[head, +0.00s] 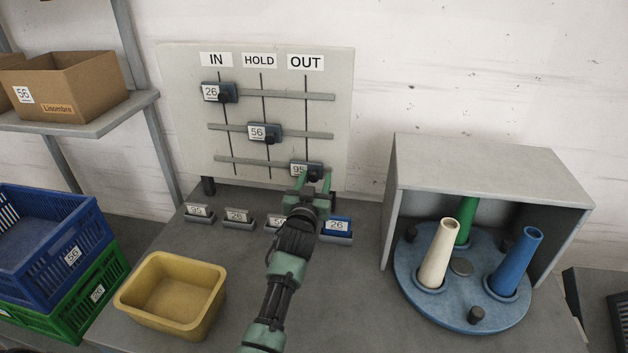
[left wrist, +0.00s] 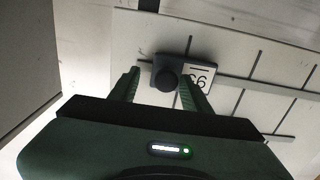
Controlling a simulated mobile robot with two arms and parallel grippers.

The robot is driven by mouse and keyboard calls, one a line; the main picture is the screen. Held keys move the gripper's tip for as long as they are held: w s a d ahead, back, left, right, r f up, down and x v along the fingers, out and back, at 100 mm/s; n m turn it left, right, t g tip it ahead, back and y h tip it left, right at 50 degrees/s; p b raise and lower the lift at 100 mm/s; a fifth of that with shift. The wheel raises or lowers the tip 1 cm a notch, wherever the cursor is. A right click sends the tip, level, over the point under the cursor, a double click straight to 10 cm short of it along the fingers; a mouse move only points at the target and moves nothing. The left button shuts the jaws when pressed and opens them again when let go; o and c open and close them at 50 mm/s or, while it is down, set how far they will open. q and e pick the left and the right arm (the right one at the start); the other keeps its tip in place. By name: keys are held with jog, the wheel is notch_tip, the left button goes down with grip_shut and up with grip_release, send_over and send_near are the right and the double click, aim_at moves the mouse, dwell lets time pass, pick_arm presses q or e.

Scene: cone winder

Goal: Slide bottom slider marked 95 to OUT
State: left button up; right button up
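The white board (head: 180,140) has IN, HOLD and OUT columns and three rails. The bottom slider marked 95 (head: 299,169) sits at the OUT column, near the right end of the bottom rail. It also shows upside down in the left wrist view (left wrist: 196,76). My left gripper (head: 313,181) is at this slider. In the left wrist view its fingers (left wrist: 160,92) stand apart on either side of the slider's dark round knob (left wrist: 165,80), with a gap at the left finger. The right finger overlaps the slider's edge; contact is unclear. My right gripper is not in view.
Slider 26 (head: 211,93) is at IN and slider 56 (head: 258,132) at HOLD. Several tagged holders (head: 238,217) stand below the board. A yellow bin (head: 150,310) is at front left. A grey hood (head: 490,170) with a blue cone turntable (head: 430,310) stands right.

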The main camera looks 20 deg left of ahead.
pick_arm(q)
jog(key=shift+a, duration=0.1)
jog(key=shift+s, duration=0.35)
jog(key=b+v, duration=0.1)
jog(key=v, duration=0.6)
jog(key=shift+d, duration=0.2)
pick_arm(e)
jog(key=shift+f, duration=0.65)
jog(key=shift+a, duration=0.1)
